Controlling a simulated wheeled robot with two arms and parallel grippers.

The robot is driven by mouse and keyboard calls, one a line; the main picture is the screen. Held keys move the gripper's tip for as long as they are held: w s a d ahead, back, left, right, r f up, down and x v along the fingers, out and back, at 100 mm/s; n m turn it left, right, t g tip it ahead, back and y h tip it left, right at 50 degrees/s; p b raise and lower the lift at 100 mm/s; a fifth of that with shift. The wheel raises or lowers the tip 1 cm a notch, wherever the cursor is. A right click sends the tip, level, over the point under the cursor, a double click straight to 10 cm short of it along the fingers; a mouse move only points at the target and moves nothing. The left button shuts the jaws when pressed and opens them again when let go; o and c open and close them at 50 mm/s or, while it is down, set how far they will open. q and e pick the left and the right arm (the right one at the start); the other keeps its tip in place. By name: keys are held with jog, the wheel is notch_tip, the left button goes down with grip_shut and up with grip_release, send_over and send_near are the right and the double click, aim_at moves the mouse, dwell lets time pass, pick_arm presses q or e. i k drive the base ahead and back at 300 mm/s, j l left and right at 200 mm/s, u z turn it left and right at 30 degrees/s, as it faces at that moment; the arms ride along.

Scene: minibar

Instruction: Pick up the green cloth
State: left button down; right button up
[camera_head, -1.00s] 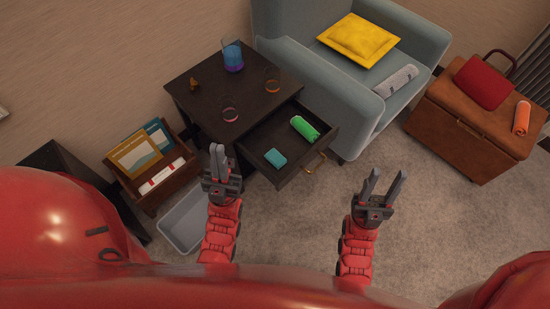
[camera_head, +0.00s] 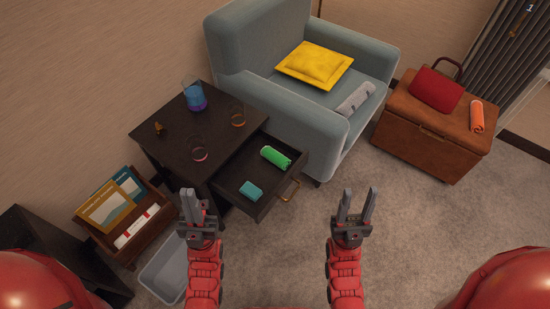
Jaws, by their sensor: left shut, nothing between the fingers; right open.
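The green cloth (camera_head: 275,157) is rolled up and lies in the open drawer (camera_head: 233,171) of a dark side table, towards the drawer's right corner. A small teal block (camera_head: 251,190) lies nearer the front of the same drawer. My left gripper (camera_head: 190,202) is shut and empty, at lower left of the drawer in the picture. My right gripper (camera_head: 358,202) is open and empty, to the right of and below the drawer. Neither gripper touches the cloth.
Glasses and a blue-purple beaker (camera_head: 194,96) stand on the dark side table (camera_head: 172,137). A blue-grey armchair (camera_head: 318,125) is behind the drawer. A brown trunk (camera_head: 432,135) stands at right. A grey bin (camera_head: 163,271) and magazine rack (camera_head: 150,225) are at left. Carpet at right front is clear.

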aim_at(269, 153)
jog(key=u, duration=2.45)
jog(key=z, duration=2.45)
jog(key=i+u, duration=0.25)
jog(key=i+l+u, duration=0.25)
jog(key=i+j, duration=0.05)
jog(key=i, duration=0.05)
